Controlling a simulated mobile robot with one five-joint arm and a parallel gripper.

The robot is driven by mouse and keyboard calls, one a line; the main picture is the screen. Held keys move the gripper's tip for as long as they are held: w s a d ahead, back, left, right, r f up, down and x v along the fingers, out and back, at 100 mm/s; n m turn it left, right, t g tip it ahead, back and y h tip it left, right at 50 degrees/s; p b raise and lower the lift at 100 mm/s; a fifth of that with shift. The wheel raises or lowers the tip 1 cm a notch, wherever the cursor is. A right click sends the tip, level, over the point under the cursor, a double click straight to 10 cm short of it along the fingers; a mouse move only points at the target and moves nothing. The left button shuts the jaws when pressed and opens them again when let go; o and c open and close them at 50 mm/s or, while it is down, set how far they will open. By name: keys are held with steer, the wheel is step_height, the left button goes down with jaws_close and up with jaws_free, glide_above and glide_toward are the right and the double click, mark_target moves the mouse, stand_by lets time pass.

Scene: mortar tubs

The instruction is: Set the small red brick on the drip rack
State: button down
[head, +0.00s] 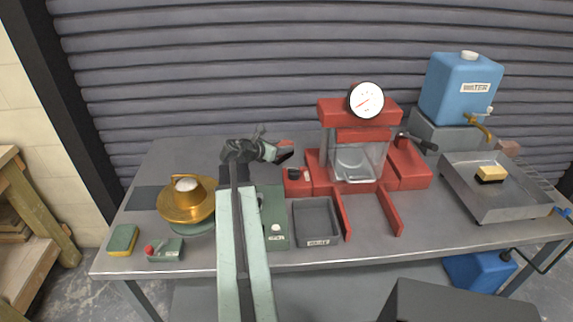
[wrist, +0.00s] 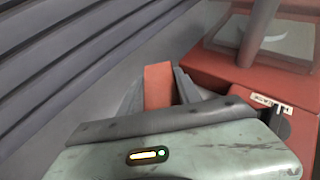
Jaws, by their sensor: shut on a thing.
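The small red brick (head: 286,143) is held in my gripper (head: 284,150), above the back of the bench and left of the red machine. In the wrist view the brick (wrist: 158,85) stands between the two grey fingers of my gripper (wrist: 158,92), which are shut on it. A slatted metal rack (head: 541,184), which looks like the drip rack, shows at the far right behind the metal tray. A reddish-brown block (head: 508,148) is at its back end. The tray hides part of the rack.
The red machine with gauge (head: 366,99) stands mid-bench. Right of it are a metal tray (head: 483,207) with a yellow sponge (head: 491,173) and a blue water tank (head: 460,88). A brass pan (head: 186,206), grey bin (head: 316,222) and green sponge (head: 123,239) are left and front.

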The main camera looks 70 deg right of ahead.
step_height(320, 180, down, 4)
steer(key=b, duration=0.4)
steer(key=shift+r, duration=0.3)
steer(key=shift+f, duration=0.2)
steer(key=c, duration=0.8)
jaws_free()
steer(key=shift+c, duration=0.2)
steer(key=shift+r, duration=0.1)
